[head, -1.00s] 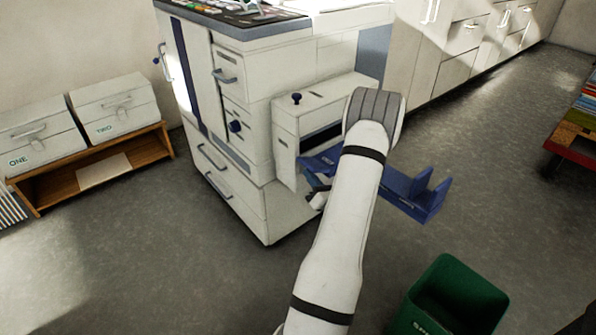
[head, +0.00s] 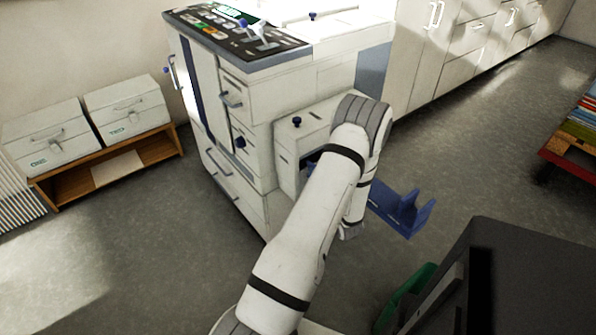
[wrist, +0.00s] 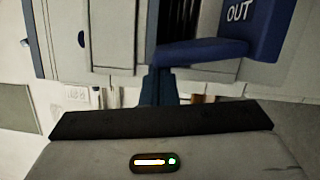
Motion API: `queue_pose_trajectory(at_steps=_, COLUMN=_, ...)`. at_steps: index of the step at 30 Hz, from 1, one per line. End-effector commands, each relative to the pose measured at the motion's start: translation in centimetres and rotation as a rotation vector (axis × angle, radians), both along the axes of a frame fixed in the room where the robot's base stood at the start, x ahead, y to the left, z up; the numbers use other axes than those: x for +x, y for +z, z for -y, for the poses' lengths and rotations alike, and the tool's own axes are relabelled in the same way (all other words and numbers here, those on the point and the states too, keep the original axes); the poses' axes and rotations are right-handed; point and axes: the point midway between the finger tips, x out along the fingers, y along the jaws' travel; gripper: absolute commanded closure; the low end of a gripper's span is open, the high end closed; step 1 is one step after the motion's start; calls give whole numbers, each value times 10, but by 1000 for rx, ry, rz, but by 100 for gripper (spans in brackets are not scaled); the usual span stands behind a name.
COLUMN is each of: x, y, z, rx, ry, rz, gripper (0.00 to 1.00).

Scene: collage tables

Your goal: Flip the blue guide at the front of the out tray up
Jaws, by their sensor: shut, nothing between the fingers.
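The blue out tray (head: 386,205) sticks out from the side of the white machine. Its outer end carries upright blue pieces (head: 424,214); I cannot tell which of them is the guide. My arm hides the tray's inner part. In the wrist view a blue part marked OUT (wrist: 238,14) is at the upper right, with a flat blue surface (wrist: 195,52) running left from it. My gripper (wrist: 158,76) is shut and empty, its tips just below the left end of that surface. I cannot tell whether they touch. In the head view my arm hides the gripper.
The white machine (head: 235,95) with drawers and a control panel (head: 240,30) stands behind my arm. A green bin (head: 405,295) is low on the right, mostly hidden. A red cart (head: 572,160) is at the right edge. A wooden shelf (head: 110,165) with two boxes stands left.

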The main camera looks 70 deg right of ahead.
Motion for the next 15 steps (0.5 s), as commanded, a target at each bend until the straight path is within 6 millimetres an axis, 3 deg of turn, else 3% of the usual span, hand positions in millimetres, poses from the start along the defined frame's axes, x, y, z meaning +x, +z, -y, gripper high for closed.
queue_pose_trajectory(at_steps=8, x=-1, y=-2, z=-2, rx=-5, ry=-5, rz=-3, gripper=100)
queue_pose_trajectory(at_steps=15, x=13, y=-11, z=-35, rx=1, ry=1, rz=0, gripper=100)
